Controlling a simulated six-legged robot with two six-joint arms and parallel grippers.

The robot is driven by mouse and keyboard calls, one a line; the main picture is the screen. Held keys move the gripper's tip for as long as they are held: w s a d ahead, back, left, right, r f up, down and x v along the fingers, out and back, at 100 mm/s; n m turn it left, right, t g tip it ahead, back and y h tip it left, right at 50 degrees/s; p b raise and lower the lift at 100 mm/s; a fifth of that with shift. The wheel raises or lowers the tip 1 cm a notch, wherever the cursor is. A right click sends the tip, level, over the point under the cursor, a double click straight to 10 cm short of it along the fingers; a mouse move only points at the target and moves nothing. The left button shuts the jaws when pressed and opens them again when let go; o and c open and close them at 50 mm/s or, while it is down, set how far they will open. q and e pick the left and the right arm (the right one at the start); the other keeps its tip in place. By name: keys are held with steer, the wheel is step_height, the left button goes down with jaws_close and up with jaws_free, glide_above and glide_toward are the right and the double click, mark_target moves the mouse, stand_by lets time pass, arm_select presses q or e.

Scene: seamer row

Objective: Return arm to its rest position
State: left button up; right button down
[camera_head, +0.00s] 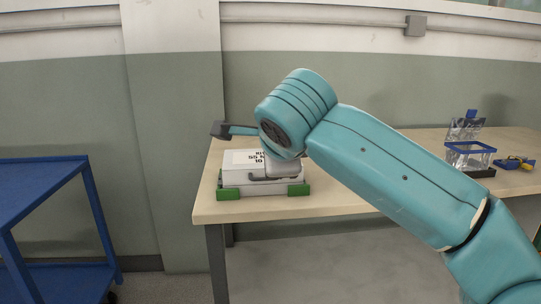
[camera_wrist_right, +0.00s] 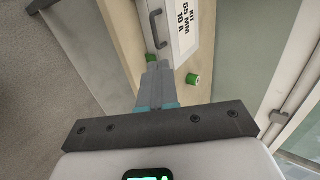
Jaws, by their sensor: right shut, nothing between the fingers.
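My right arm reaches in from the right in the head view, with its teal wrist over the right part of a white kit case. My left gripper is not in view.
Green corner blocks (camera_head: 228,193) hold the case near the left end of the table (camera_head: 320,205). A blue-rimmed clear bin (camera_head: 470,155) and a blue and yellow item (camera_head: 514,163) stand at the right. A blue cart (camera_head: 45,180) stands left, across a floor gap.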

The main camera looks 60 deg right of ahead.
steer(key=shift+s+a+r, duration=0.2)
steer(key=shift+s+a, duration=0.15)
steer(key=shift+a, duration=0.05)
